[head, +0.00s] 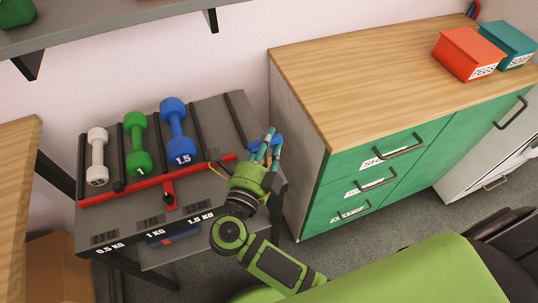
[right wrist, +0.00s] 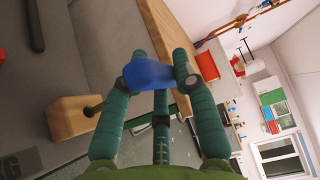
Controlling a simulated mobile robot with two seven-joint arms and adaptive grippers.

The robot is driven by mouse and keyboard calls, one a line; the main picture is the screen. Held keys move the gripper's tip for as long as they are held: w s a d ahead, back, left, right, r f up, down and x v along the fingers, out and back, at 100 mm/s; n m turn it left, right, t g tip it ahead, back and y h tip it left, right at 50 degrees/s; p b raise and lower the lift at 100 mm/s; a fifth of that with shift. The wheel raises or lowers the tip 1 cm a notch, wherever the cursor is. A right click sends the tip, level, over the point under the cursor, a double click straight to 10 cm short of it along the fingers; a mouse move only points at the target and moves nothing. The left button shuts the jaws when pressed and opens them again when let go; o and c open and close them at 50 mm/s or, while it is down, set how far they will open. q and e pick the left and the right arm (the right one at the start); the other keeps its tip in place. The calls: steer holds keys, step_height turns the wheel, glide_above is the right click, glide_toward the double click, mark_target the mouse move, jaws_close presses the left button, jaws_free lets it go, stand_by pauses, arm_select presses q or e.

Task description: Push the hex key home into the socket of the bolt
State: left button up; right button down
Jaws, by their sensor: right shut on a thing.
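My right gripper (head: 266,146) is over the right end of the dumbbell rack. Its teal fingers are shut on a blue handle (right wrist: 148,75), which I take to be the hex key's; blue also shows between the fingers in the head view (head: 279,141). In the right wrist view a wooden block (right wrist: 75,118) lies left of the fingers. A short dark rod (right wrist: 94,108) stands out from it toward the fingers. I cannot tell whether this is the bolt or the key's shaft, nor how deep anything sits in the socket. My left gripper is not in view.
The grey rack (head: 147,226) holds a white dumbbell (head: 97,157), a green one (head: 137,143) and a blue one (head: 178,129) behind a red rail (head: 110,194). A green-fronted cabinet (head: 385,70) stands close to the right of my gripper. A dark shelf hangs above the rack.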

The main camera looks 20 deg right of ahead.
mark_target(266, 154)
step_height(266, 154, down, 3)
steer(key=shift+s+f+b, duration=0.1)
steer(key=shift+s+b, duration=0.05)
steer(key=shift+b, duration=0.85)
steer(key=shift+f, duration=0.15)
steer(key=c, duration=1)
jaws_free()
steer(key=shift+r, duration=0.25)
